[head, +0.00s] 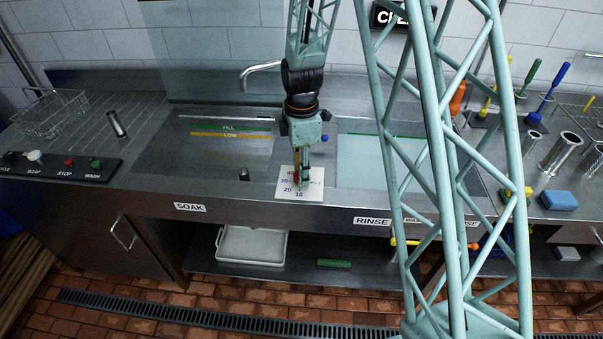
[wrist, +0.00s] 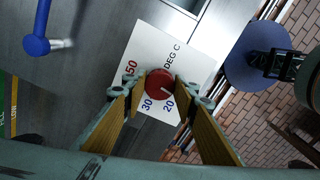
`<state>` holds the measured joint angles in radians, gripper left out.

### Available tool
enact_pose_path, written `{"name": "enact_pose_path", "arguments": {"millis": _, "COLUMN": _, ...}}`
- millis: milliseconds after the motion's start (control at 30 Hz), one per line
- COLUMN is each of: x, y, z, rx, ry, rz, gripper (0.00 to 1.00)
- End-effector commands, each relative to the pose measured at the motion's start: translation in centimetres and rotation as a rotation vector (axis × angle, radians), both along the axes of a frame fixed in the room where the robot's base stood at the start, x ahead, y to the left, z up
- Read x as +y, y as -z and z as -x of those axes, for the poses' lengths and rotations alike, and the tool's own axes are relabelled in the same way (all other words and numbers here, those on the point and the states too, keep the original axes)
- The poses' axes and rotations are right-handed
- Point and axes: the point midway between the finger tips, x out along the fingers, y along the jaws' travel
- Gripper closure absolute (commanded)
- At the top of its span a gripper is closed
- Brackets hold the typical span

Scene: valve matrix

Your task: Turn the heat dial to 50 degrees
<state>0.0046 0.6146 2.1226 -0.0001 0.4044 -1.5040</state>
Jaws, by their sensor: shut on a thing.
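The heat dial is a red round knob (wrist: 159,84) on a white plate (wrist: 150,45) marked DEG C, with a red 50 and blue 30 and 20 legible. A short pale line on the knob points toward the 20 side. My gripper (wrist: 160,87) is shut on the knob, one finger on each side; the left finger hides part of the scale. In the head view, my gripper (head: 302,181) reaches down to the plate (head: 313,194) on the counter's front edge, and the knob is mostly hidden by the fingers.
The soak basin (head: 215,155) lies left of the plate and the rinse basin (head: 365,165) right of it. A curved tap (head: 262,68) stands behind. A button panel (head: 55,166) is at the left. A blue lever (wrist: 36,44) shows in the wrist view.

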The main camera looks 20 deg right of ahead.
Motion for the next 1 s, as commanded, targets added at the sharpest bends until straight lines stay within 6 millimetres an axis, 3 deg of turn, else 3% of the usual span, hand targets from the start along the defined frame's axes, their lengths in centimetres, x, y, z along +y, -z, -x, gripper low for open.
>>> {"name": "enact_pose_path", "arguments": {"millis": 1000, "x": 0.1, "y": 0.03, "z": 0.14, "rx": -0.001, "ry": 0.779, "rz": -0.001, "gripper": 0.84}}
